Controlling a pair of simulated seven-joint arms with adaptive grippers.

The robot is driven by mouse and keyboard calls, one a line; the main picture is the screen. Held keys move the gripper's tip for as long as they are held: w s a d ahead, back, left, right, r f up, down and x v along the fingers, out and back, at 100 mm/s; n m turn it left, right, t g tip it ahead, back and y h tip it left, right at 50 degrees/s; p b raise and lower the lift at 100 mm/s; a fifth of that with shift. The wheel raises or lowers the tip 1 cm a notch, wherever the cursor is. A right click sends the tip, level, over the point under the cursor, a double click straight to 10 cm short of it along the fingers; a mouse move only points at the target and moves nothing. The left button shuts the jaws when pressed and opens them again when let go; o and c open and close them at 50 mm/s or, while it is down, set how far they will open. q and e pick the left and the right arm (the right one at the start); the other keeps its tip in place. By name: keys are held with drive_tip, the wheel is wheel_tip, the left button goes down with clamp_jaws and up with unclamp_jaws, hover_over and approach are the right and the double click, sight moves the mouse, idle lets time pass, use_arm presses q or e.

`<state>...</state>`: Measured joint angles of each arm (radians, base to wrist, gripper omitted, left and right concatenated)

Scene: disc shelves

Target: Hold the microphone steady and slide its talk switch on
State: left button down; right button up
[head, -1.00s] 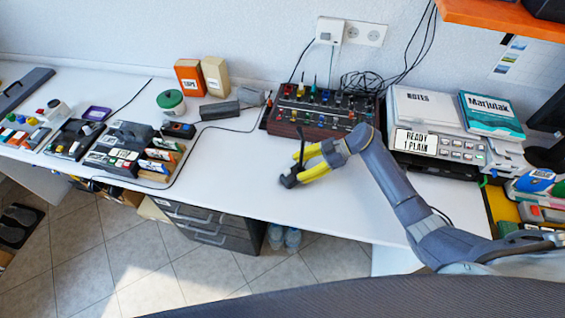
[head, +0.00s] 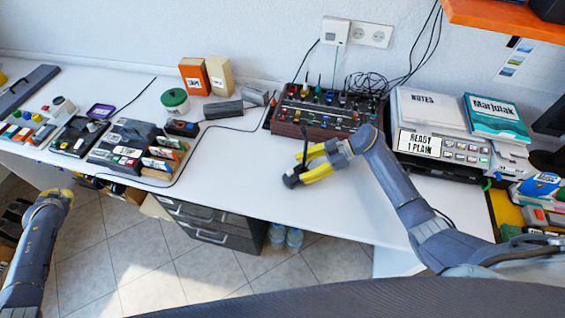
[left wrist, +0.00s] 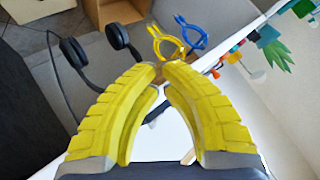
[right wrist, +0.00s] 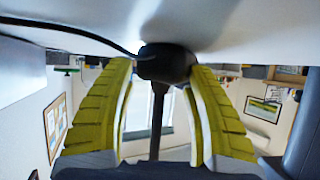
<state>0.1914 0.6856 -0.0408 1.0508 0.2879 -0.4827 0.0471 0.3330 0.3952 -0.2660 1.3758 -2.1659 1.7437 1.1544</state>
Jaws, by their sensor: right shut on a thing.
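The microphone has a dark base (head: 291,180) and a thin black stem (head: 304,150). It is at the table's front, below the mixer. My right gripper (head: 307,172) is shut on the microphone, its yellow fingers on either side. In the right wrist view the black base (right wrist: 168,63) sits between the fingertips, with the stem (right wrist: 157,118) running between the fingers. I cannot make out the talk switch. My left gripper (head: 66,196) is low at the left, off the table's front edge, far from the microphone. In the left wrist view its fingertips (left wrist: 161,70) nearly meet, with nothing visibly held.
The mixer (head: 322,112) with colored knobs stands behind the microphone. Several devices (head: 122,142) fill the table's left. The middle of the white table (head: 232,165) is clear. A dark headset (left wrist: 75,52) shows beyond my left fingers.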

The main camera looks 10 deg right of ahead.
use_arm(q)
drive_tip(key=w+d+r+n+t+h, duration=0.1)
drive_tip(key=w+d+r+t, duration=0.1)
drive_tip(key=w+r, duration=0.45)
drive_tip(key=w+d+r+n+t+h, duration=0.1)
drive_tip(key=w+d+r, duration=0.15)
drive_tip(key=r, duration=0.75)
drive_tip(key=w+d+r+n+t+h, duration=0.1)
drive_tip(key=w+d+r+n+h, duration=0.2)
drive_tip(key=d, duration=0.7)
drive_tip(key=w+d+r+n+t+h, duration=0.1)
drive_tip(key=w+d+r+n+h, duration=0.25)
drive_tip(key=d, duration=0.65)
drive_tip(key=d+f+n+g+h, duration=0.1)
drive_tip(key=d+f+g+h, duration=0.25)
drive_tip(key=d, duration=1.25)
drive_tip(key=d+f+g+h, duration=0.2)
drive_tip(key=d+f+g, duration=0.25)
drive_tip(key=d, duration=1.05)
drive_tip(key=s+d+r+m+g+y, duration=0.1)
drive_tip(key=s+d+g+y, duration=0.2)
drive_tip(key=d, duration=0.8)
drive_tip(key=s+d+r+m+g+y, duration=0.1)
drive_tip(key=s+d+g+y, duration=0.1)
drive_tip(key=s+d+g, duration=0.5)
drive_tip(key=shift+s+d+y, duration=0.4)
drive_tip(key=shift+s+d, duration=0.95)
drive_tip(key=shift+d, duration=1.15)
drive_tip(key=shift+f, duration=0.1)
